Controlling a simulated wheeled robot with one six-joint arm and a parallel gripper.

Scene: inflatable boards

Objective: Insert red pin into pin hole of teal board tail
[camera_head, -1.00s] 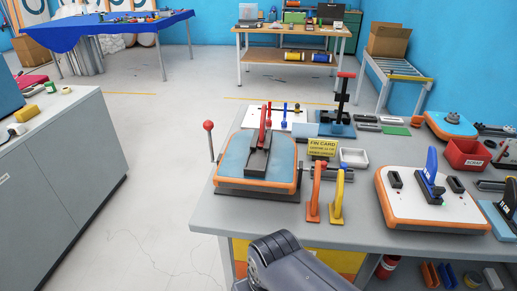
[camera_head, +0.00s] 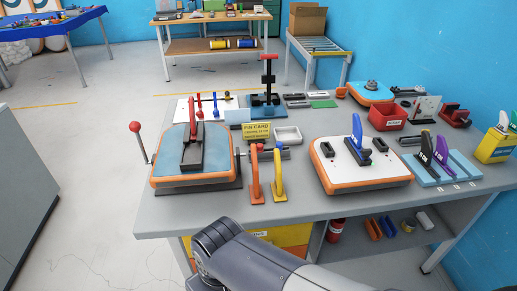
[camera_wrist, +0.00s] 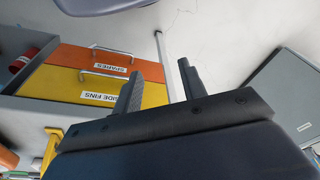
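The teal board tail (camera_head: 208,166) lies on the left of the grey workbench, with an orange rim and a black fin box holding a red upright fin (camera_head: 194,130). The pin hole is too small to make out. I cannot tell which is the task's red pin. In the wrist view my gripper (camera_wrist: 158,80) is open and empty, above the floor in front of the bench drawers. It is not visible in the head view.
Orange and yellow clamps (camera_head: 265,175) stand at the bench's front edge. A white board (camera_head: 340,175) with a blue fin is to the right. A red-knobbed lever (camera_head: 135,127) rises left of the teal board. A yellow card sign (camera_head: 257,131) stands behind.

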